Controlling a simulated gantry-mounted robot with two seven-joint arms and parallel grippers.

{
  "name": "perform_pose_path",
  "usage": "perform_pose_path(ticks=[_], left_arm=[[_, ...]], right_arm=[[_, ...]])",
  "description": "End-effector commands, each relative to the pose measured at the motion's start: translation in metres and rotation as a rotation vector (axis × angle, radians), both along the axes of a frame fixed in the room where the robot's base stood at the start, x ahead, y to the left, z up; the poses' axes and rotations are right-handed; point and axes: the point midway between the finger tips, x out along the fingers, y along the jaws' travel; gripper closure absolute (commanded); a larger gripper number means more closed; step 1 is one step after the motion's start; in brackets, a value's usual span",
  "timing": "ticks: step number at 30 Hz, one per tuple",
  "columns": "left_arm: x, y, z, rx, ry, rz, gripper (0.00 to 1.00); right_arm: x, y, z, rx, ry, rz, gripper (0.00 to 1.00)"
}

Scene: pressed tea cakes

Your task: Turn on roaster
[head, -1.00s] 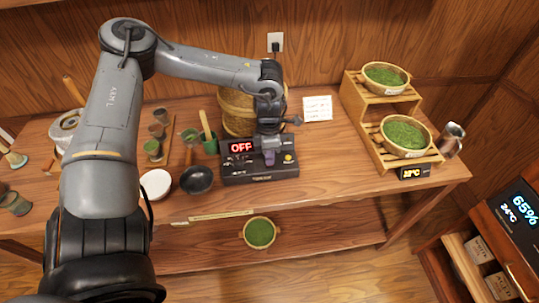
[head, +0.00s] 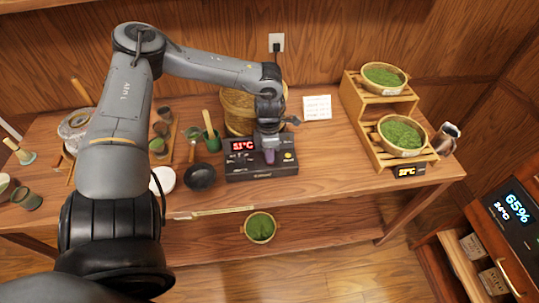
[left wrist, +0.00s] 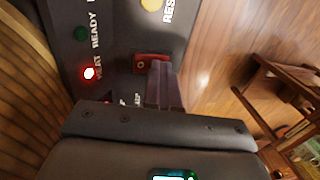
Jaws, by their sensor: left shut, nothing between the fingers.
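The roaster (head: 262,174) is a black box with a woven basket-like drum (head: 238,108) behind it, on the wooden table. Its red display (head: 243,146) is lit with a temperature, seemingly 51°C. My left gripper (head: 269,157) is shut and empty, pointing down at the panel. In the left wrist view the shut fingers (left wrist: 164,88) are at the red switch (left wrist: 150,63) and partly cover it; I cannot tell if they touch. The HEAT light (left wrist: 89,73) glows red, and the green READY light (left wrist: 80,33) looks dark. My right gripper is out of view.
A dark bowl (head: 201,177) and a green cup (head: 213,141) stand left of the roaster. A wooden rack (head: 379,139) with baskets of green leaves stands at the right. A white card (head: 317,107) is behind. The table between roaster and rack is clear.

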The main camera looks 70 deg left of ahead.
Motion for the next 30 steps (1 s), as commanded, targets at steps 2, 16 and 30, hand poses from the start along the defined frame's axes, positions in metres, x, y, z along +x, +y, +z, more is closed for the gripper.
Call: perform_pose_path(ticks=[2,16,30], left_arm=[[0.000,0.010,-0.006,0.017,-0.002,0.012,1.00],[0.000,0.012,-0.004,0.017,0.002,0.012,1.00],[0.002,0.013,0.058,0.002,-0.006,0.008,1.00]], right_arm=[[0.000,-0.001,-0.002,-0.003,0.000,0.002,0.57],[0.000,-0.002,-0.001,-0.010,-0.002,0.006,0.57],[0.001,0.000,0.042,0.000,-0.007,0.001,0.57]])
